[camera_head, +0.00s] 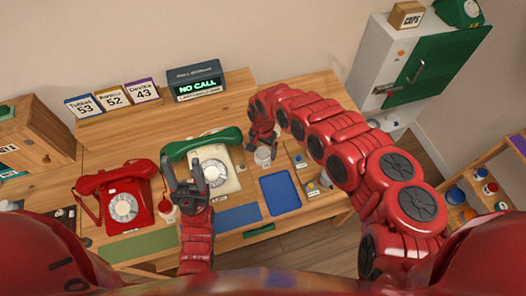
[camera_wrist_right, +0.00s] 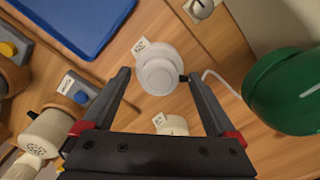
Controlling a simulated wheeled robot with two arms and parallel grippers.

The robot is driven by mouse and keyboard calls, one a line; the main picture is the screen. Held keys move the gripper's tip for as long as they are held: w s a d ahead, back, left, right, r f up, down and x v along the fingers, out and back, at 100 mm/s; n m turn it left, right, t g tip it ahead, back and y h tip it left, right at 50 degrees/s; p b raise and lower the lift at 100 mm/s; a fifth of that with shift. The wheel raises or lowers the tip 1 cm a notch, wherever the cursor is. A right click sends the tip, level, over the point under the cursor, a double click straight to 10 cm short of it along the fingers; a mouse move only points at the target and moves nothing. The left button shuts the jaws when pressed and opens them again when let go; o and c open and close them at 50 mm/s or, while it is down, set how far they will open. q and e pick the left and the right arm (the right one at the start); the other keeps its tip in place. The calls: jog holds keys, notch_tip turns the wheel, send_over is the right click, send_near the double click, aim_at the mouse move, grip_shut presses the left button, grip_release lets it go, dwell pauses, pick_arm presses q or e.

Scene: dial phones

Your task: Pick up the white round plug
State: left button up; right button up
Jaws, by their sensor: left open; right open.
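The white round plug (camera_wrist_right: 158,72) stands on the wooden desk, with a small white label beside it, in the right wrist view. My right gripper (camera_wrist_right: 157,77) is open, its two dark fingers on either side of the plug with gaps showing; I see no grip on it. In the head view a white piece (camera_head: 263,156), seemingly this plug, sits just below my right gripper (camera_head: 262,140). My left gripper (camera_head: 181,168) is open and empty, in front of the cream phone with the green handset (camera_head: 205,143).
A red dial phone (camera_head: 124,205) stands at left. A blue tray (camera_head: 279,191) lies right of centre. In the right wrist view, another whitish round piece (camera_wrist_right: 172,125) is close to my fingers, a green rounded thing (camera_wrist_right: 285,90) is at right, and a cream knob-like piece (camera_wrist_right: 45,132) is at left.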

jog(key=c, duration=1.3)
